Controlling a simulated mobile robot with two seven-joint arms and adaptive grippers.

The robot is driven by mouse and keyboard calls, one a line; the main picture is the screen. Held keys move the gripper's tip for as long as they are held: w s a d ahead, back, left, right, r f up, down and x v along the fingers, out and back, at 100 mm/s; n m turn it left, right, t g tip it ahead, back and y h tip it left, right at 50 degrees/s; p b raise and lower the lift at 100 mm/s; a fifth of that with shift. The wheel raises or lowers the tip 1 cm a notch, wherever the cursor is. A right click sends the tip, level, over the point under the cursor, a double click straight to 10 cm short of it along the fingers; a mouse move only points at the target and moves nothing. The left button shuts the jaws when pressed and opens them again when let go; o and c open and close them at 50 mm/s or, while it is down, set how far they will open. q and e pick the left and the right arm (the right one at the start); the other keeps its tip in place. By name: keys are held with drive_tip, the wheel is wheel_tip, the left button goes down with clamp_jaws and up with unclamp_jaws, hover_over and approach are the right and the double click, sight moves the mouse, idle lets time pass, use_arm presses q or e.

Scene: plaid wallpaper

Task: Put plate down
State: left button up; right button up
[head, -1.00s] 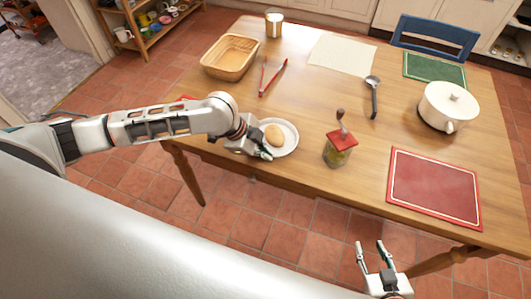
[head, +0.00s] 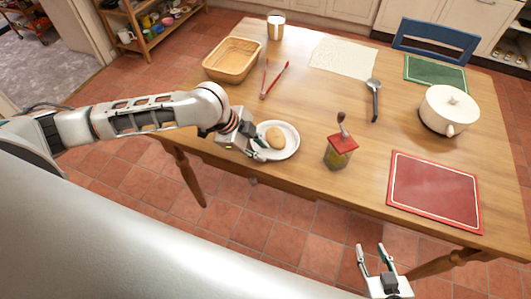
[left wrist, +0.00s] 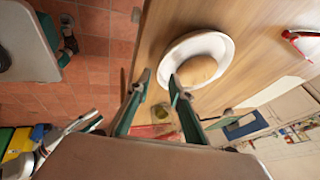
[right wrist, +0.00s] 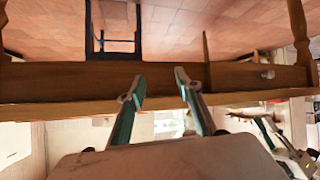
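A white plate (head: 291,149) with a brown bread roll (head: 275,138) on it appears to rest flat on the wooden table near its front edge. My left gripper (head: 258,143) is at the plate's left rim. In the left wrist view my left gripper (left wrist: 160,82) is partly open, with a gap between its fingertips. One fingertip overlaps the rim of the plate (left wrist: 226,50) and the other is outside it; whether either touches is unclear. My right gripper (head: 371,250) is open and empty, off the table's front edge; its spread fingers also show in the right wrist view (right wrist: 158,85).
A jar with a red lid (head: 341,146) stands right of the plate. Red tongs (head: 272,79) and a basket (head: 232,60) lie behind. A ladle (head: 374,98), white pot (head: 449,110), red mat (head: 434,192) and green mat (head: 435,73) are further right. The table's middle is clear.

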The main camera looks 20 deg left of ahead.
use_arm(q)
drive_tip(key=v, duration=0.7)
drive_tip(key=shift+p, duration=0.3)
drive_tip(key=shift+s, duration=0.1)
drive_tip(key=s+d+t+h, duration=0.1)
drive_tip(key=d+t, duration=0.1)
drive_tip(key=d, duration=0.6)
drive_tip(key=s+a+f+n+y, duration=0.25)
drive_tip(key=s+a, duration=0.25)
drive_tip(key=a, duration=0.3)
drive_tip(key=s+a+f+n+t+y, duration=0.1)
drive_tip(key=s+a+n+y, duration=0.3)
drive_tip(key=a, duration=0.4)
drive_tip(key=s+a+f+n+y, duration=0.1)
drive_tip(key=s+a+n+y, duration=0.35)
drive_tip(key=a, duration=0.35)
drive_tip(key=w+d+f+n+t+h, duration=0.1)
drive_tip(key=d+f+t+h, duration=0.3)
drive_tip(key=d+f+h, duration=0.4)
drive_tip(key=d+f+n, duration=0.1)
drive_tip(key=d+f, duration=0.6)
drive_tip(key=d, duration=0.1)
drive_tip(key=shift+w, duration=0.4)
